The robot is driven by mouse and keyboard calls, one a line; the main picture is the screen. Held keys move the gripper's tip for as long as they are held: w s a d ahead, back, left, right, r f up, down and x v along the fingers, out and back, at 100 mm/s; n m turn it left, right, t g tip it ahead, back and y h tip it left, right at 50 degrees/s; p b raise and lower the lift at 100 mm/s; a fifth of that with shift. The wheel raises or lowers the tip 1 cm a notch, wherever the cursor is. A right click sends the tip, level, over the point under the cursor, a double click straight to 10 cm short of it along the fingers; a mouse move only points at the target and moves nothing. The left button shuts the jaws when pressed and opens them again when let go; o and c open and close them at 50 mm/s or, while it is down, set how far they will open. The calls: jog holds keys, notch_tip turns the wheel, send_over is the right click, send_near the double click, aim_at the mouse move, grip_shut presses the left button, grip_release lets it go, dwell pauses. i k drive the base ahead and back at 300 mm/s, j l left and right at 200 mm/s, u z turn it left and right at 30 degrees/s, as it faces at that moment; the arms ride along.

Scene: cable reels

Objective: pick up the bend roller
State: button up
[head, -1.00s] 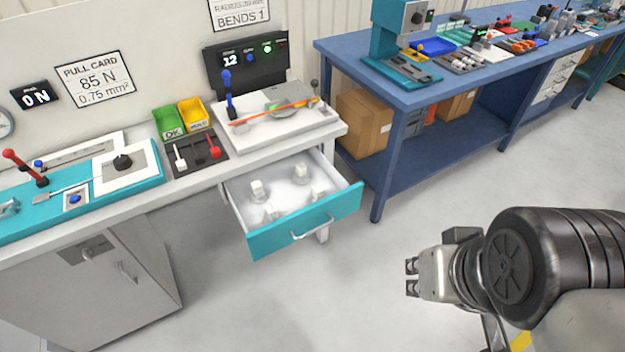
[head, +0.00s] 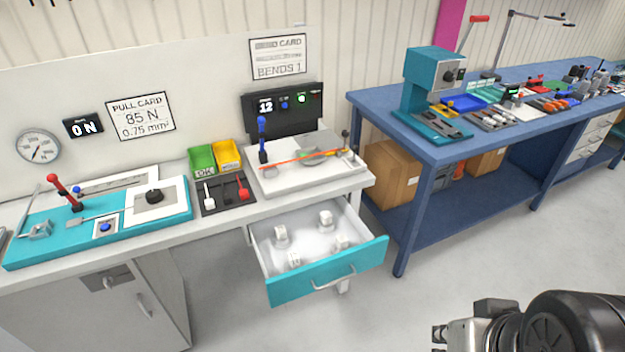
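An open drawer (head: 331,281) with a teal front holds several small pale grey-white rollers standing apart on its white floor. One roller (head: 281,236) is at the back left, one (head: 325,219) at the back right, one (head: 341,244) at the right, and one (head: 294,260) near the front left. Markings on them are too small to read, so I cannot tell which is the bend roller. My gripper (head: 438,338) is at the bottom right, well away from the drawer. It seems empty, its fingertips apart, with its lower part cut off by the frame edge.
Above the drawer is a bend fixture (head: 305,165) with a blue lever and orange cable. Green (head: 202,161) and yellow (head: 228,155) bins and a teal pull tester (head: 95,220) stand left. A blue workbench (head: 421,190) is at right. The floor between drawer and gripper is clear.

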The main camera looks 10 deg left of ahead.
aim_at(326, 224)
jog(key=i+j, duration=0.25)
jog(key=j, duration=0.2)
jog(key=i+j, duration=0.55)
jog(key=j, duration=0.3)
jog(key=i+j, duration=0.25)
jog(key=j, duration=0.15)
